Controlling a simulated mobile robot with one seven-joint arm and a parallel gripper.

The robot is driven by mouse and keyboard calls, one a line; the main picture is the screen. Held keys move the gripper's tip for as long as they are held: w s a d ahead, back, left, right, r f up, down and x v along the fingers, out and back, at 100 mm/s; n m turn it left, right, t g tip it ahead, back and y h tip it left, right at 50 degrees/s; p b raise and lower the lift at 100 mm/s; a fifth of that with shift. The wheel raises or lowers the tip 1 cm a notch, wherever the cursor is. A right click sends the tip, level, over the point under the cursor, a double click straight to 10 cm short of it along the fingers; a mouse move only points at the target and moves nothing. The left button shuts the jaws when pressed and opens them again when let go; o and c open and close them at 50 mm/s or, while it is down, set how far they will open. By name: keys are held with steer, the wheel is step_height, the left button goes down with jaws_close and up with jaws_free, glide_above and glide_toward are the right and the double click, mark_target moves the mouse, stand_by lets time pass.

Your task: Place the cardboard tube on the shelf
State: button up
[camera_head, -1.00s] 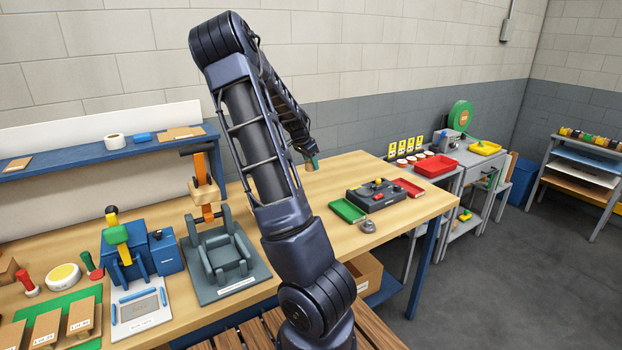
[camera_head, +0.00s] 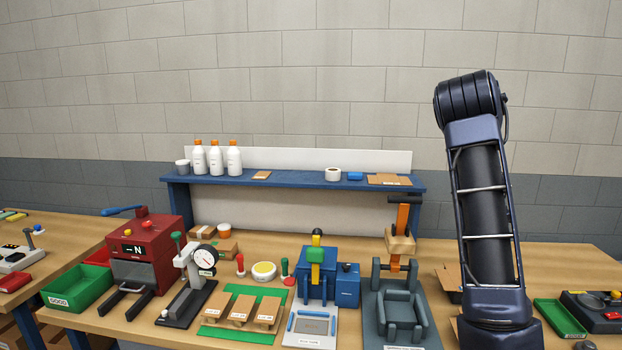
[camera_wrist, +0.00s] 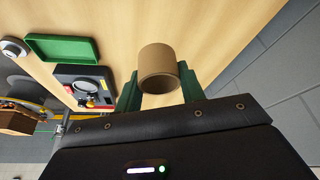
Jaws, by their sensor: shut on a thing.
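The brown cardboard tube (camera_wrist: 159,66) shows in the wrist view, with its open end toward the camera. My gripper (camera_wrist: 160,84) has its two green fingers on either side of the tube and is shut on it. In the head view, the gripper and tube are hidden behind my arm. The blue shelf (camera_head: 290,181) stands at the back of the bench against the wall. White bottles (camera_head: 215,159), a white roll (camera_head: 333,174), a blue block (camera_head: 355,176) and flat brown pieces (camera_head: 388,179) are on it.
The shelf has bare stretches between the bottles and the roll. Below it are a blue press (camera_head: 316,270), a grey fixture (camera_head: 400,305) with an orange post, a dial gauge (camera_head: 200,262) and a red machine (camera_head: 146,255). A green tray (camera_wrist: 62,48) shows in the wrist view.

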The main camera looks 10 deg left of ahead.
steer(key=w+a+f+n+t+y, duration=0.1)
steer(key=w+a+f+n, duration=0.25)
steer(key=a, duration=0.85)
steer(key=w+a+f+n+t+y, duration=0.1)
steer(key=w+a+f+n, duration=0.25)
steer(key=a, duration=0.75)
steer(key=w+a+f+n+t+y, duration=0.15)
steer(key=w+a+n, duration=0.25)
steer(key=a, duration=0.8)
steer(key=s+a+r+n, duration=0.1)
steer(key=s+a, duration=0.2)
steer(key=a, duration=1.3)
steer(key=s+a+r+n+y, duration=0.1)
steer(key=s+a+r, duration=0.15)
steer(key=a, duration=1.25)
steer(key=s+a+r+n, duration=0.1)
steer(key=s+a, duration=0.2)
steer(key=a, duration=1.3)
steer(key=a+r+n, duration=0.1)
steer(key=a+r, duration=0.4)
step_height(320, 180, up, 35)
glide_above(288, 178)
steer(key=s, duration=0.2)
steer(key=shift+n+g+y, duration=0.25)
steer(key=shift+n, duration=0.05)
step_height(288, 178, down, 20)
steer(key=shift+w+d+r, duration=0.1)
steer(key=shift+w+d, duration=0.05)
